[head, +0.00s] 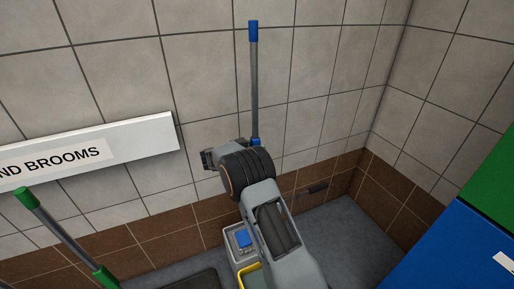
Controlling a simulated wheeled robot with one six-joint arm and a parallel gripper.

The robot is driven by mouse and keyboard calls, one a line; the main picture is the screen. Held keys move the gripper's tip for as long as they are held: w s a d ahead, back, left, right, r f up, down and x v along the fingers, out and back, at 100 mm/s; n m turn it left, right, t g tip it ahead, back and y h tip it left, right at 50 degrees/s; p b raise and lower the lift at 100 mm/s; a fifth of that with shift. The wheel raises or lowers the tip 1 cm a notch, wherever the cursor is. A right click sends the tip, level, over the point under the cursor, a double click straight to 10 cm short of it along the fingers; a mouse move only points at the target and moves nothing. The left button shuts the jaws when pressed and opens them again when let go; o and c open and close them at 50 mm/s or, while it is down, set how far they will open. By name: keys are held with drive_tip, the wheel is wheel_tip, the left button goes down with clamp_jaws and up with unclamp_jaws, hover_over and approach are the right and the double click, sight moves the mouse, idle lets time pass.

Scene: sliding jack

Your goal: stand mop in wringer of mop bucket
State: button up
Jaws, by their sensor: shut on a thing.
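The mop (254,80) stands close to upright in front of the tiled wall, with a blue top and a blue grip lower on its grey handle. Its lower part is hidden behind my arm. My gripper (209,159) is at the lower blue grip, shut on the mop; its fingertips are mostly hidden by my wrist. Below my arm shows part of the mop bucket (247,277) with a yellow edge, and a grey piece with a blue top (242,239), perhaps the wringer. I cannot tell whether the mop head touches the wringer.
A green-ended handle (65,237) leans at the lower left under a white sign rail (90,150). A dark mat (190,281) lies on the floor. Blue (450,250) and green (495,170) surfaces stand at the right. Grey floor is free near the corner.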

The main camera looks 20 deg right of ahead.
drive_tip(key=shift+f, duration=0.45)
idle(0.9)
drive_tip(key=o, duration=1.1)
drive_tip(key=shift+f, duration=0.1)
drive_tip(key=shift+a, duration=0.1)
